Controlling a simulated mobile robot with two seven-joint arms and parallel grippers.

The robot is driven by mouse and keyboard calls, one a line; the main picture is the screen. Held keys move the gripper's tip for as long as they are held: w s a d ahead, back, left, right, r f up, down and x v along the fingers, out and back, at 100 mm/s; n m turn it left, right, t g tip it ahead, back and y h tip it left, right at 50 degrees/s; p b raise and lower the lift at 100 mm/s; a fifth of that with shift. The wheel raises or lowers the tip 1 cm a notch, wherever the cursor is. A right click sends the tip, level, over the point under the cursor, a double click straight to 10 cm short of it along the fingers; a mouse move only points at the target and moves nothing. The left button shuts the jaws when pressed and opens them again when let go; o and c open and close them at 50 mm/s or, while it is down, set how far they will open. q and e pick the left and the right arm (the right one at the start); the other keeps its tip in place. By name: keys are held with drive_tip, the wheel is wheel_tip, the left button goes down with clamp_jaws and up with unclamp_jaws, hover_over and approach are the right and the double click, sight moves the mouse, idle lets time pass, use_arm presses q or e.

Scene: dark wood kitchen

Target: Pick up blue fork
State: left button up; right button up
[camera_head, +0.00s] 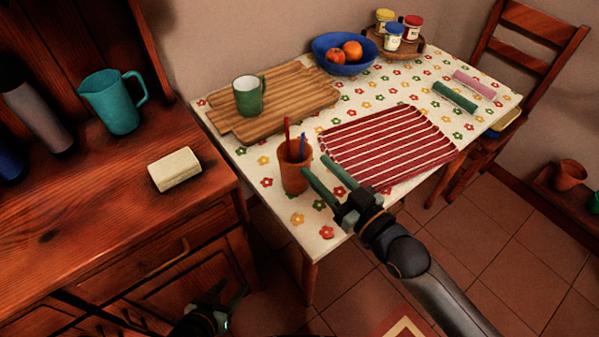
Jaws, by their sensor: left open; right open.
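A terracotta cup (295,172) stands upright on the flowered table, near its front left corner. A red handle (287,133) and a blue handle (302,144) stick up out of it. The blue one looks like the fork's handle; its lower end is hidden in the cup. My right gripper (318,171) is open and empty, its two green fingers pointing toward the cup from the right, close to its rim. Whether a finger touches the cup I cannot tell. My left gripper (228,297) is low at the bottom, in front of the drawers, open and away from the table.
A red striped cloth (388,145) lies right of the cup. A cutting board (285,98) with a green mug (248,96) lies behind it. A blue fruit bowl (343,55) and a tray of jars are at the back. A wooden counter (100,205) stands left.

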sight(303, 151)
drive_tip(key=x, duration=0.6)
drive_tip(key=shift+w+a+r, duration=0.15)
drive_tip(key=shift+r, duration=0.05)
clamp_jaws()
idle(1.3)
